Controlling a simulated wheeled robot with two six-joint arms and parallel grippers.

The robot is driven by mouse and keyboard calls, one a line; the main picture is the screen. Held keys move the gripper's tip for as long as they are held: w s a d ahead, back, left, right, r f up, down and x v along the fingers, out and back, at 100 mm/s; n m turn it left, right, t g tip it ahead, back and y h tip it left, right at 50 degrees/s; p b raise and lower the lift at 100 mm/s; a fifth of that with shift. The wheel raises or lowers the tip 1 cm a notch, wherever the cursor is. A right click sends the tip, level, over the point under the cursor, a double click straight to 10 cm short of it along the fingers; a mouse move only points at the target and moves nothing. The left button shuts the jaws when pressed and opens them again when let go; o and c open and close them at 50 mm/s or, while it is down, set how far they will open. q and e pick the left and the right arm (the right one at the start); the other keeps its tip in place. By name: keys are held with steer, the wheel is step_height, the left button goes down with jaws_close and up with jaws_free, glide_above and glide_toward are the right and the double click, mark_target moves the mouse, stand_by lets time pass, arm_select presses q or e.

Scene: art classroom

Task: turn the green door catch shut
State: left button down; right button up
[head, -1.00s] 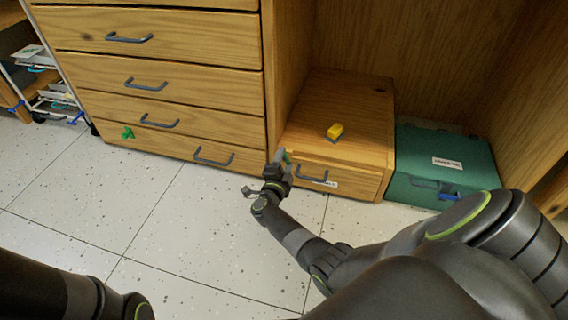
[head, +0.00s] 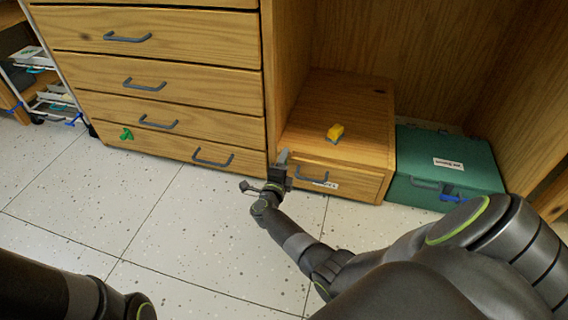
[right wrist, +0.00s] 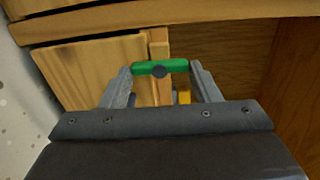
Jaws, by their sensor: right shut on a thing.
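The green door catch (right wrist: 148,69) is a short green bar with a dark round pivot at its middle. In the right wrist view it lies level across the picture, in front of a narrow wooden upright beside a wooden panel (right wrist: 95,70). My right gripper (right wrist: 160,70) is shut on the catch, with one fingertip at each end of the bar. In the head view my right gripper (head: 282,158) is at the left edge of the low wooden box (head: 350,105) and hides the catch. Only a part of my left arm shows at bottom left; its gripper is out of view.
A yellow block (head: 335,132) sits on the low box, whose front has a grey handle (head: 312,177). A green case (head: 440,165) stands to its right. A drawer cabinet (head: 160,85) stands left, with a green piece (head: 127,134) low on its front. The floor before it is clear.

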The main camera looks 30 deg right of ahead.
steer(key=o, duration=1)
